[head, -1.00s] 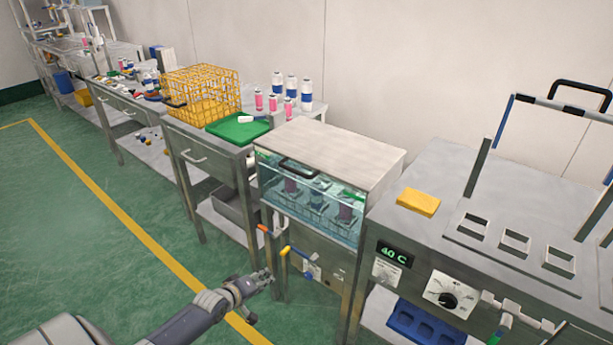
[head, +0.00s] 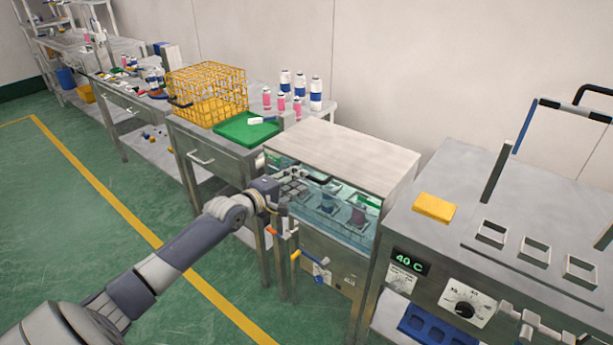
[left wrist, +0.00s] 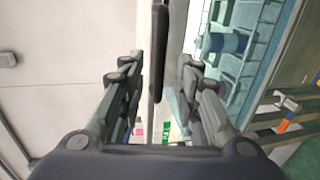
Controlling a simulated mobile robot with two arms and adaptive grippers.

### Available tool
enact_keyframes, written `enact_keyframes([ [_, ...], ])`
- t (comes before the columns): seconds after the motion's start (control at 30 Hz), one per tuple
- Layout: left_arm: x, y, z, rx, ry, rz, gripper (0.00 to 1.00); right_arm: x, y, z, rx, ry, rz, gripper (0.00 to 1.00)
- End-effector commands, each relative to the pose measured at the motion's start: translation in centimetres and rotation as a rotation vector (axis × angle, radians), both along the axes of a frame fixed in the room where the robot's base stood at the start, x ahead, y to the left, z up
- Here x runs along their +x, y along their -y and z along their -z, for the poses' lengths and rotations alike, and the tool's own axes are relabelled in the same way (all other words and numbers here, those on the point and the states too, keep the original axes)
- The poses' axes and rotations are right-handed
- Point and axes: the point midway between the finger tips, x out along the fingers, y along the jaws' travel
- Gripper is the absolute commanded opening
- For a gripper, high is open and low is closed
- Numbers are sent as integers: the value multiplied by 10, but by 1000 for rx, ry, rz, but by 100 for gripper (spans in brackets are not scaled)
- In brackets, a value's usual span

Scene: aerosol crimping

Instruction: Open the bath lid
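The water bath is a steel-framed tank with clear walls and flasks visible inside. Its lid (head: 345,152) is a flat pale panel lying shut on top. A black lid handle (head: 316,178) shows at the lid's front, partly covered by my gripper. My left gripper (head: 297,188) is at the front of the bath beside the handle. In the left wrist view my left gripper (left wrist: 160,100) has its fingers spread apart. The dark handle bar (left wrist: 178,35) shows ahead, running into the space between the fingers. I cannot tell whether they touch it. My right gripper is not in view.
A heated unit with a 40 C display (head: 410,261) and a yellow block (head: 434,207) stands to the right. On the left, a bench holds a green tray (head: 247,130), a yellow wire basket (head: 205,97) and several bottles. The floor in front is open.

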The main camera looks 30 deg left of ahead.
Motion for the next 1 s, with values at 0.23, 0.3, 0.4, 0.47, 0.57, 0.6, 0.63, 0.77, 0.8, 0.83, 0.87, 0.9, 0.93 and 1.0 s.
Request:
enact_keyframes([
  [0.23, 31, 2, 7, 0, 1, 0, 31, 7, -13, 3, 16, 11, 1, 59],
  [0.3, 37, 3, 8, 0, 2, 0, 31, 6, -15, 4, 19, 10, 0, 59],
  [0.4, 45, 3, 9, 0, 2, 0, 31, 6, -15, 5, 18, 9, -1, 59],
  [0.47, 47, 4, 11, 0, 1, 0, 31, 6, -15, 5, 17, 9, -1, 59],
  [0.57, 50, 4, 11, 0, 1, 0, 31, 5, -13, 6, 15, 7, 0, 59],
  [0.6, 51, 4, 11, 0, 0, 0, 31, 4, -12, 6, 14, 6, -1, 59],
  [0.63, 51, 4, 11, 0, 0, 0, 31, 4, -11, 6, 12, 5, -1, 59],
  [0.77, 51, 4, 11, 0, 0, 0, 31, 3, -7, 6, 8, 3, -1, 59],
  [0.8, 51, 4, 11, 0, 0, 0, 31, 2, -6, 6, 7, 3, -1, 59],
  [0.83, 51, 4, 11, 0, 0, 0, 31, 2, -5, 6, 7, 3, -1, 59],
  [0.87, 51, 4, 11, 0, 0, 0, 31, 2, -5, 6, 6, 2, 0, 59],
  [0.9, 51, 4, 11, 0, 0, 0, 24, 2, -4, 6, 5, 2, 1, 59],
  [0.93, 51, 4, 11, 0, 0, 0, 17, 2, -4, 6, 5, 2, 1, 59],
  [1.0, 51, 4, 11, 1, 0, 0, 1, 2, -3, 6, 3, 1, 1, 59],
])
